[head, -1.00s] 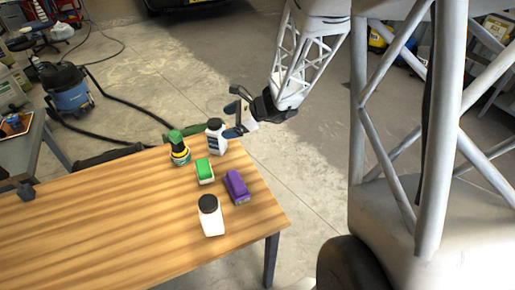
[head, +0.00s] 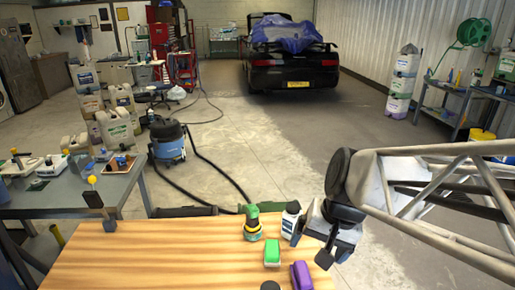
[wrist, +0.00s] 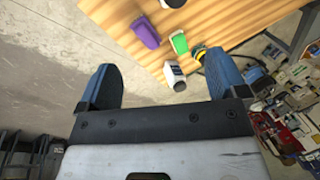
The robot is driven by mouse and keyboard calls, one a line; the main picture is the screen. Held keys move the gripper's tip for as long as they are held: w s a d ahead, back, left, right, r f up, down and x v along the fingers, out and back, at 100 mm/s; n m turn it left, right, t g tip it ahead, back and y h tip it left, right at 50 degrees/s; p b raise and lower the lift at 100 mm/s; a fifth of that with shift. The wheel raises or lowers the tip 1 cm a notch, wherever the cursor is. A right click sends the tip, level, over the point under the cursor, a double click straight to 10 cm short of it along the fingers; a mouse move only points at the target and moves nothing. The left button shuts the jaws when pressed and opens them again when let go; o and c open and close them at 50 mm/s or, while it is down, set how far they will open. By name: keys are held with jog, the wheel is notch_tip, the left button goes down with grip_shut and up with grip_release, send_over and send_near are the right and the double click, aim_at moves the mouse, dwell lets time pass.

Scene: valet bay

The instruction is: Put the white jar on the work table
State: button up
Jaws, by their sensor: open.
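A plain white jar with a black lid stands on the wooden table (head: 160,262); only its lid (head: 270,286) shows at the bottom edge of the head view. A bit of its white body (wrist: 172,3) shows at the top of the wrist view. A second white container (head: 290,221), a labelled bottle with a dark cap, stands upright at the table's far right corner. In the wrist view this bottle (wrist: 174,74) appears between the finger lines, some way beyond them. My gripper (head: 322,245) is open and empty, just right of the bottle. Its two blue fingers (wrist: 163,80) are wide apart.
The wooden table's left part is clear. A grey table (head: 60,196) with trays and small items stands at left, with a blue vacuum (head: 167,142) behind.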

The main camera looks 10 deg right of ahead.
jog(key=s+d+r+n+t+h, duration=0.1)
jog(key=s+d+r+n+h, duration=0.1)
jog(key=s, duration=0.3)
jog(key=shift+s+r+n+h, duration=0.15)
jog(key=shift+r+n+h, duration=0.2)
jog(key=shift+n, duration=0.55)
jog(key=shift+f, duration=0.1)
dwell(0.4)
